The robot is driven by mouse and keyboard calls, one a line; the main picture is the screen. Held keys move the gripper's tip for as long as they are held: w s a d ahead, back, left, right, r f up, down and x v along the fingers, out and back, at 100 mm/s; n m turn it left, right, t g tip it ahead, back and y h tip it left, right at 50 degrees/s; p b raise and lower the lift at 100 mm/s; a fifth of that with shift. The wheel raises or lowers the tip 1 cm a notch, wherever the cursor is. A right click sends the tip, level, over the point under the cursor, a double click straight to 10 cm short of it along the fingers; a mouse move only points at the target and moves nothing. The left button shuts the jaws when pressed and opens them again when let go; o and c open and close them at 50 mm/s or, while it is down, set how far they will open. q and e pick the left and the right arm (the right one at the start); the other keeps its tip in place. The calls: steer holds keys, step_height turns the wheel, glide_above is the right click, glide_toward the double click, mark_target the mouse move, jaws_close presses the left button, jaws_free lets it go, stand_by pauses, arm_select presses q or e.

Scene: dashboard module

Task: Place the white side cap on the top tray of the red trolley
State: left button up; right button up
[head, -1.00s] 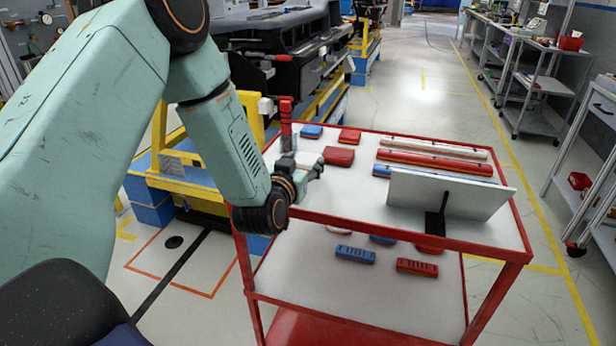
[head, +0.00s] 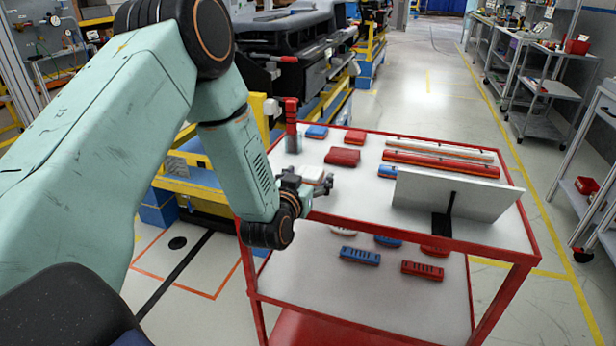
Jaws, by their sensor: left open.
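The red trolley's top tray (head: 370,200) has a white surface and a red rim. A small white piece (head: 312,174), likely the white side cap, shows at the tray's left part, just behind my left gripper's fingers and partly hidden by them. It appears to lie on the tray; I cannot tell whether the fingers touch it. My left gripper (head: 325,186) is open above the tray's left front edge. My right gripper is not in view.
On the top tray are a red block (head: 342,156), a blue block (head: 316,131), long red and white bars (head: 440,163) and a tilted white panel (head: 455,203). A red-topped cylinder (head: 292,125) stands at the left edge. The lower shelf (head: 340,290) holds several small parts.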

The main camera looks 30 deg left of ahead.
arm_select(q)
steer(key=shift+w+a+f, duration=0.15)
steer(key=shift+a, duration=0.2)
steer(key=p+v, duration=0.1)
steer(key=v, duration=1.1)
steer(key=shift+d+p, duration=0.2)
steer(key=shift+p, duration=0.1)
steer(key=shift+r, duration=0.2)
